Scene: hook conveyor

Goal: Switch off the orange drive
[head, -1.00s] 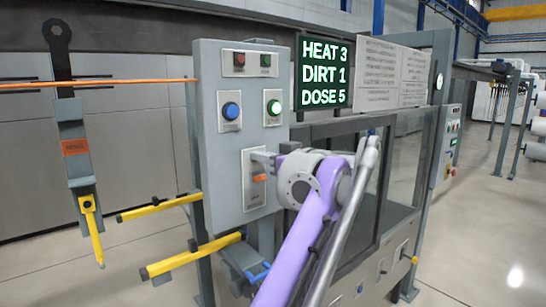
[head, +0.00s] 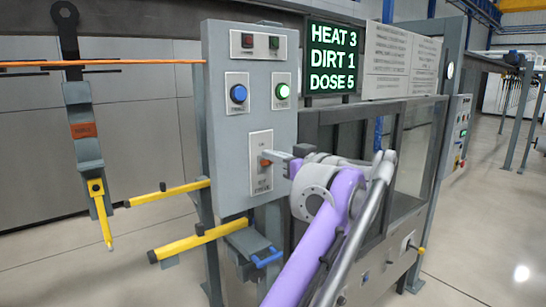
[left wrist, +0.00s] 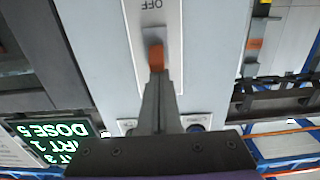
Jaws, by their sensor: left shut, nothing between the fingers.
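The orange drive switch lever (head: 265,163) sits on a pale switch plate (head: 261,185) on the front of the grey control panel. In the left wrist view the orange lever (left wrist: 155,56) is seen upside down, with the word OFF beyond it on the plate. My left gripper (head: 270,157) is shut and empty, its fingertips right at the lever on the side away from OFF. Its closed fingers (left wrist: 158,95) point at the lever and partly cover it; I cannot tell whether they touch. My right gripper is not in view.
A display (head: 332,58) reads HEAT 3, DIRT 1, DOSE 5. A hanging hook carrier (head: 82,130) is at the left.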

